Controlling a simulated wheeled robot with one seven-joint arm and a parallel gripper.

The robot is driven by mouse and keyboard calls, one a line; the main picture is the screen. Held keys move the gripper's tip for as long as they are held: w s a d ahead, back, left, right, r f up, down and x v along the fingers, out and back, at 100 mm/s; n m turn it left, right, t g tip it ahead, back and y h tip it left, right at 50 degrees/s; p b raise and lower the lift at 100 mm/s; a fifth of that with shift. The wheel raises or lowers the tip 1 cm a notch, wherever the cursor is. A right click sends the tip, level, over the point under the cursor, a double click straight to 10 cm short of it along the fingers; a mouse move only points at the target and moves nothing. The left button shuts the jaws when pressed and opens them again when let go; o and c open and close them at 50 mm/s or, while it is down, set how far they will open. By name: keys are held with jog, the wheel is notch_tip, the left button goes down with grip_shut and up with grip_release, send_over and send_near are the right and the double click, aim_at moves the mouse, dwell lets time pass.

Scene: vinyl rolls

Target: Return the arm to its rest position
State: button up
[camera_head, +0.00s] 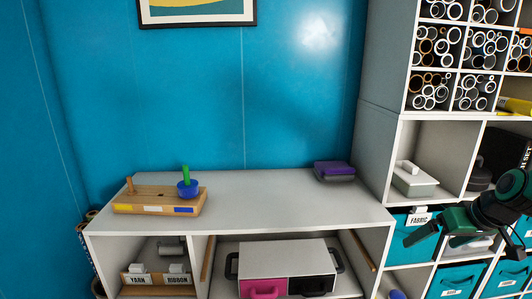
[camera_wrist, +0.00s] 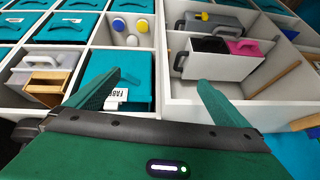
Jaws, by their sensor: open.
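My gripper (camera_head: 437,240) is at the right side of the head view, in front of the shelf unit with teal bins. Its two green fingers are spread apart with nothing between them. In the wrist view my gripper (camera_wrist: 160,80) also shows open and empty, its fingers pointing toward the shelves and bins. My dark and green arm enters from the right edge of the head view. The fingers appear apart from the furniture, but the exact gap is hard to judge.
A white cabinet (camera_head: 270,190) carries a wooden peg board (camera_head: 155,203) and a dark purple-topped box (camera_head: 334,171). Below is a box with pink and black drawers (camera_head: 285,262). A teal FABRIC bin (camera_head: 408,242) sits close behind my gripper. Vinyl rolls (camera_head: 433,45) fill upper cubbies.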

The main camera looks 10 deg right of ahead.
jog(key=s+a+m+g, duration=0.2)
jog(key=s+a+g, duration=0.1)
jog(key=s, duration=0.7)
jog(key=s+a+m+g, duration=0.3)
jog(key=s+a, duration=0.1)
jog(key=s, duration=0.5)
jog(key=shift+s+a+r, duration=0.25)
jog(key=shift+s+a, duration=0.05)
jog(key=shift+s, duration=0.05)
